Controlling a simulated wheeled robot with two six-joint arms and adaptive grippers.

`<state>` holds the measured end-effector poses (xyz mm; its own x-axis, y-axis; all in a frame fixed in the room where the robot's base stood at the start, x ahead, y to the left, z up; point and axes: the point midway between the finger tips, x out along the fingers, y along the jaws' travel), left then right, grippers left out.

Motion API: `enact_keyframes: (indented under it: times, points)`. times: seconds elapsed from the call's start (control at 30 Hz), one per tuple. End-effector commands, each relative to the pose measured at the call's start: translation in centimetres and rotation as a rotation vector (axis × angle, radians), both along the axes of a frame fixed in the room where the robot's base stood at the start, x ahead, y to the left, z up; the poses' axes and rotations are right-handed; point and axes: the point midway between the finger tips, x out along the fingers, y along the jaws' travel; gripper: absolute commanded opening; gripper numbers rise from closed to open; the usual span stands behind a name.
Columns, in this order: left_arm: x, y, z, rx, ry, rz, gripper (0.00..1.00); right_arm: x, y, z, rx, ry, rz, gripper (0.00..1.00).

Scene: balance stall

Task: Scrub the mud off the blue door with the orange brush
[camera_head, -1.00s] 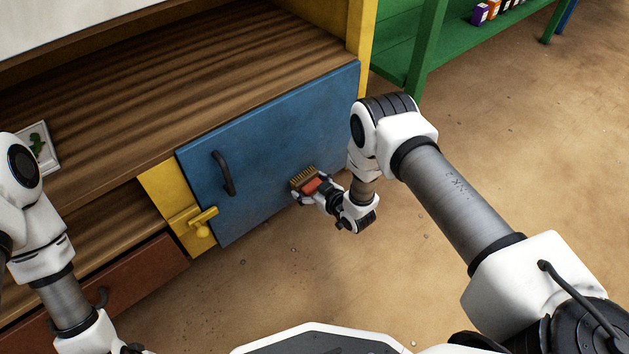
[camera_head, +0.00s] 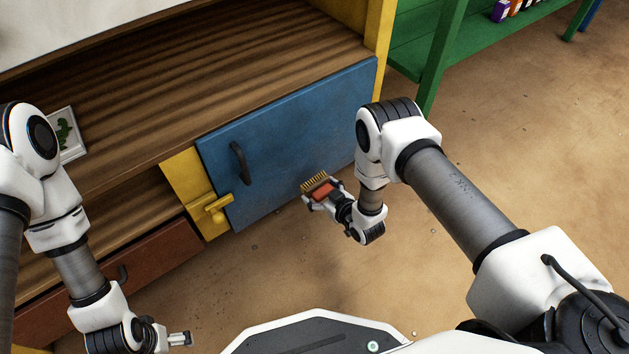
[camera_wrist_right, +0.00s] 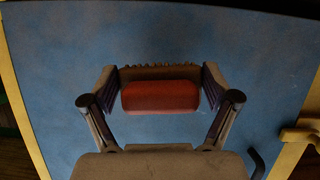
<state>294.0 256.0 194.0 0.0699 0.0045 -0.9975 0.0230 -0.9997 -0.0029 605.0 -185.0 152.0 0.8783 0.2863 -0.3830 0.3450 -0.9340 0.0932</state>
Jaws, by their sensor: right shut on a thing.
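The blue door (camera_head: 290,135) is closed on the cabinet, with a dark handle (camera_head: 239,163) at its left. No clear mud patch shows on it in either view, only faint darker shading. My right gripper (camera_head: 322,193) is shut on the orange brush (camera_head: 323,191), in front of the door's lower part. The brush's tan bristles (camera_head: 316,182) point towards the door; I cannot tell whether they touch it. In the right wrist view the brush (camera_wrist_right: 160,96) sits between both fingers, with the blue door (camera_wrist_right: 160,40) behind it. My left gripper (camera_head: 180,339) is at the bottom left, away from the door.
A yellow latch (camera_head: 218,207) sits on the yellow frame left of the door. A red-brown drawer (camera_head: 120,265) is lower left. A picture card (camera_head: 66,135) stands on the wooden shelf. A green shelf (camera_head: 470,45) stands at the back right. The floor at right is clear.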

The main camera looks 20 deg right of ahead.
Motion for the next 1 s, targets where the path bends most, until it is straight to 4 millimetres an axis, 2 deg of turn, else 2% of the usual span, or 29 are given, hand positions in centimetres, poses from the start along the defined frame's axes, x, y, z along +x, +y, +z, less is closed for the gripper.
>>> enact_keyframes:
  times: [0.03,0.2,0.53,0.8,1.0]
  points:
    - [0.0,0.0,0.8,0.0,0.0,0.0,1.0,-0.7,-0.3,0.3,0.001,0.002,-0.002,0.48]
    - [0.0,0.0,1.5,0.0,0.0,0.0,1.0,-2.1,-0.8,0.2,0.0,0.001,0.0,0.48]
    - [0.0,0.0,1.5,0.0,0.0,0.0,1.0,-2.4,-0.9,0.0,0.0,0.0,0.0,0.48]
    - [0.0,0.0,2.9,0.0,0.0,0.0,1.0,-4.8,-1.8,0.2,0.0,0.002,-0.001,0.48]
    - [0.0,0.0,2.8,0.0,0.0,0.0,1.0,-5.1,-1.9,0.0,0.0,0.0,-0.001,0.48]
